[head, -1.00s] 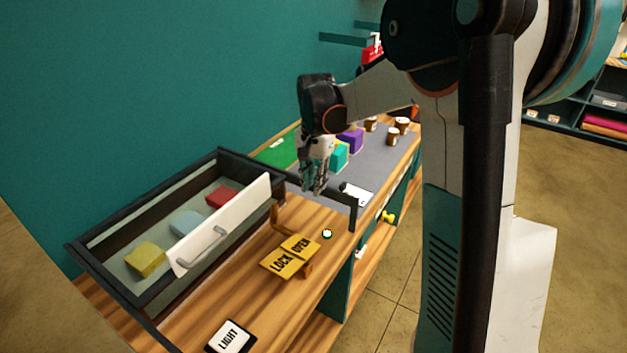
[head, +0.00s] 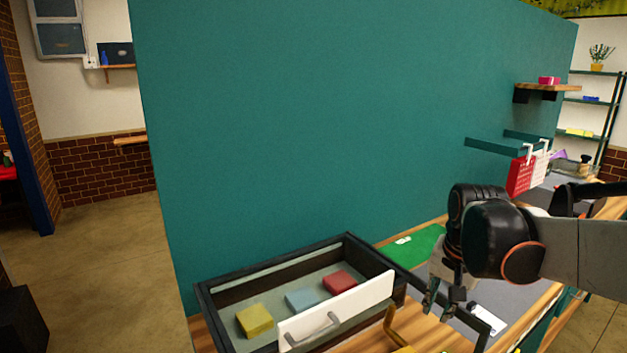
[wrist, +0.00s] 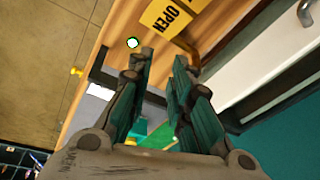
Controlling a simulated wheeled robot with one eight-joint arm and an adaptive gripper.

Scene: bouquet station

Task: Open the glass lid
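The display case (head: 205,308) has a dark frame, with yellow, blue and red blocks visible inside. Its white front panel (head: 350,308) carries a grey handle (head: 318,332); the handle also shows at the wrist view's top right (wrist: 305,12). I cannot tell clearly where the glass lid's pane lies. A yellow OPEN plate (wrist: 163,14) shows in the wrist view, beside a brass-coloured bar (wrist: 188,50). My gripper (head: 440,302) is right of the case, above the counter. In the wrist view its fingers (wrist: 162,62) are apart with nothing between them.
A dark bar (head: 470,325) stands on the counter close to my gripper. The teal wall (head: 300,130) rises behind the case. A small round white button (wrist: 132,43) is near the fingertips.

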